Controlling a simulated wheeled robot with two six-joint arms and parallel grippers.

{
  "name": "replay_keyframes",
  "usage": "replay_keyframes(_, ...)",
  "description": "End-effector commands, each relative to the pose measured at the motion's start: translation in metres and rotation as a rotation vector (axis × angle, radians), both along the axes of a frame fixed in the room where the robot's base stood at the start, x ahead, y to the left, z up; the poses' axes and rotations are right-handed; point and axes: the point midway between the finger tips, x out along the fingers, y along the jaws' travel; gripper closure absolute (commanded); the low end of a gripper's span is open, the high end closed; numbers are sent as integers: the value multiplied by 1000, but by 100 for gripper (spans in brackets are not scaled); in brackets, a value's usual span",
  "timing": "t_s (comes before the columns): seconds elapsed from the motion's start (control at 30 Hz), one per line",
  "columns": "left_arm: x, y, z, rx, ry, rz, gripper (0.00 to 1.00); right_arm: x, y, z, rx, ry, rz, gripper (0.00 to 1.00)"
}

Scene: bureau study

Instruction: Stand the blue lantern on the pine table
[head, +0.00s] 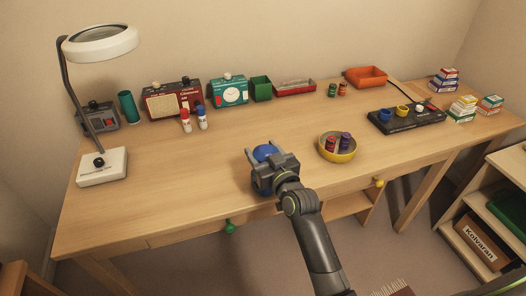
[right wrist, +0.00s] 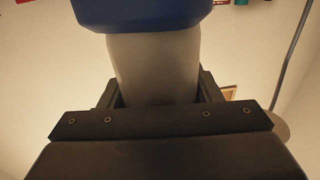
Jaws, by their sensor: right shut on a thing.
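The blue lantern (head: 264,152) is between the fingers of my right gripper (head: 268,160), mostly hidden behind it in the head view. In the right wrist view its blue part (right wrist: 145,14) fills the top, and a pale grey body (right wrist: 155,70) stands between the jaws. The gripper is shut on it. The lantern appears over the front middle of the pine table (head: 215,160); I cannot tell whether it touches the top. My left gripper is not in view.
A yellow bowl (head: 338,157) with small jars stands just right of the gripper. A magnifier lamp (head: 102,167) stands at the left. Red and blue bottles (head: 202,118), radios and trays line the back. A black rack (head: 406,122) is at right. The left middle tabletop is clear.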

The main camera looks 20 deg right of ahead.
Motion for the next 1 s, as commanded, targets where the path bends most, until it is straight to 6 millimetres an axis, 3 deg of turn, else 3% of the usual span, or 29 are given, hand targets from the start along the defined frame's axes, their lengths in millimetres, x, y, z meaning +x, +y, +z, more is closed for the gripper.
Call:
replay_keyframes(0.4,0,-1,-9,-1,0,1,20,0,0,-9,0,-3,0,91)
replay_keyframes(0.43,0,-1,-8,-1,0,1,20,0,0,-8,0,-3,0,40)
replay_keyframes(0.6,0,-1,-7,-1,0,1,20,0,0,-8,0,-2,0,18)
replay_keyframes(1.0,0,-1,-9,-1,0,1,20,-7,-1,-10,-1,3,-1,17)
